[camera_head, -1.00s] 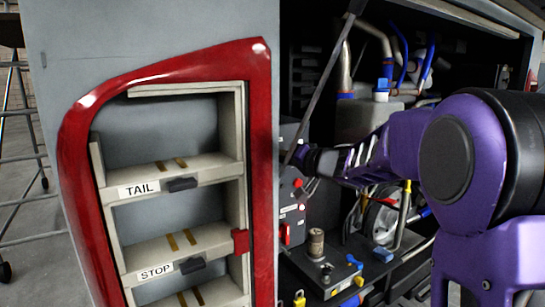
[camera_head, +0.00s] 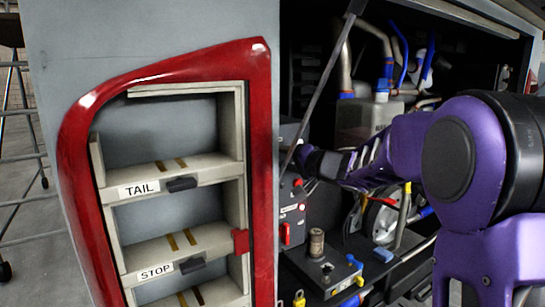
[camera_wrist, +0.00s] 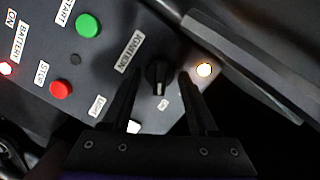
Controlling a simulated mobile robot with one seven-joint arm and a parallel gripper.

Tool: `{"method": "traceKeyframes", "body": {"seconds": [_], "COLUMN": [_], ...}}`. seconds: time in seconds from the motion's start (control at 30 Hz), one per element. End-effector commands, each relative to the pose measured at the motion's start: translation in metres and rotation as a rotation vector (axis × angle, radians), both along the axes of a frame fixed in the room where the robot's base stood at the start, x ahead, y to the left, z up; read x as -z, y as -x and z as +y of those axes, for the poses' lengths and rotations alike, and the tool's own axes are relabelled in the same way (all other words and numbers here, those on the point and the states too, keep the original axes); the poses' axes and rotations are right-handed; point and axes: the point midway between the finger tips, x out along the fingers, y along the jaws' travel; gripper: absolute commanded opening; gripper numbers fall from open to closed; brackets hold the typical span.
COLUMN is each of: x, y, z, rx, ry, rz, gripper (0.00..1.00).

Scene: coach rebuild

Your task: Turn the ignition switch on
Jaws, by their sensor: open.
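The ignition switch (camera_wrist: 158,76) is a black rotary knob on a dark panel, beside a white label reading IGNITION. Its pointer faces down in the wrist view. My gripper (camera_wrist: 161,82) is open, with one finger on each side of the knob. Whether the fingers touch it I cannot tell. In the head view my gripper (camera_head: 303,158) reaches in at the top of the control panel (camera_head: 291,216), and the knob is hidden there.
A green button (camera_wrist: 89,25), a red button (camera_wrist: 61,89) and a lit lamp (camera_wrist: 204,69) surround the knob. A diagonal strut (camera_head: 327,75) crosses in front of the bay. A red-framed locker (camera_head: 262,150) stands to the left. Pipes and a tank (camera_head: 365,122) lie behind.

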Motion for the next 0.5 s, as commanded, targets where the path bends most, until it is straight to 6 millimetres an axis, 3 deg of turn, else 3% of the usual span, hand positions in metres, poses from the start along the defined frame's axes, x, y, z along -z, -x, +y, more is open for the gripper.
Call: {"method": "traceKeyframes", "body": {"seconds": [0.5], "x": [0.000], "y": [0.042], "z": [-0.029], "rx": [0.001], "ry": [0.001], "rz": [-0.001], "gripper": [0.60]}}
